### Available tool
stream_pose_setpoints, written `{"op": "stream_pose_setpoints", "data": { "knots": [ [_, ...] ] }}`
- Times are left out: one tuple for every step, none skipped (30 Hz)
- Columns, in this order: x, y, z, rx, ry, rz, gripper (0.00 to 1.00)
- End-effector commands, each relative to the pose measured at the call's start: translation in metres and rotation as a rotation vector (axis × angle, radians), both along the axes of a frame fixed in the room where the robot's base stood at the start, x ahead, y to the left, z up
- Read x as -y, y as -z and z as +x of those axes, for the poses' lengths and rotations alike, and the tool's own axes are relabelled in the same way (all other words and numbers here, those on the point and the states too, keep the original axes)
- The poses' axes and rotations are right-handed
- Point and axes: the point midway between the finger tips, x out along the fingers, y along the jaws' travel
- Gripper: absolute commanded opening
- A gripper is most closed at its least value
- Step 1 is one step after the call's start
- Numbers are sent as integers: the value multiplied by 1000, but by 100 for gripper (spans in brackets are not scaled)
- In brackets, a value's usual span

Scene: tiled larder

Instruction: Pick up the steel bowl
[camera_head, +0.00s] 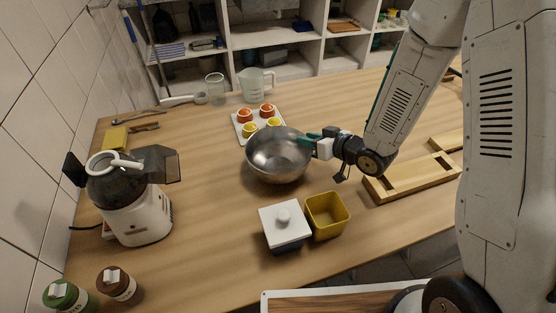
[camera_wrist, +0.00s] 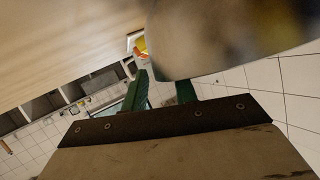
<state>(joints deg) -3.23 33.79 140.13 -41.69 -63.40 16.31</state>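The steel bowl (camera_head: 279,158) is a wide, shiny, empty-looking bowl standing upright on the wooden table, near the middle of the head view. It also fills the top right of the wrist view as a blurred grey shape (camera_wrist: 225,35). My gripper (camera_head: 310,139) is at the bowl's right rim, with one green finger reaching over the rim. In the wrist view my gripper (camera_wrist: 164,88) shows its two green fingers apart, with the bowl's edge close at their tips. Whether a finger touches the bowl is hidden.
A muffin tray (camera_head: 237,126) with orange and yellow cups lies just behind the bowl. A white lidded box (camera_head: 285,227) and a yellow square container (camera_head: 327,216) stand in front. A juicer (camera_head: 135,205) stands left, a wooden frame (camera_head: 410,183) right.

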Motion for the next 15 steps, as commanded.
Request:
{"op": "stream_pose_setpoints", "data": {
  "knots": [
    [-5,4,5,-1,-3,-1,28],
    [-8,5,7,0,-2,0,28],
    [-10,6,10,0,-1,-1,28],
    [-12,7,12,-1,-1,0,28],
    [-12,8,13,-1,0,-1,28],
    [-13,8,14,-2,0,-1,28],
    [-14,9,15,-1,1,-2,28],
    [-14,9,15,-1,1,-1,28],
    [-14,9,15,-1,1,-1,28],
    [-13,9,15,-1,1,-1,28],
    [-13,9,15,-1,1,-1,28],
    [-13,8,15,-1,1,-1,28],
    [-13,8,15,-1,1,-1,26],
    [-13,8,15,-1,1,-1,17],
    [-13,8,15,-1,1,-1,6]
  ]
}}
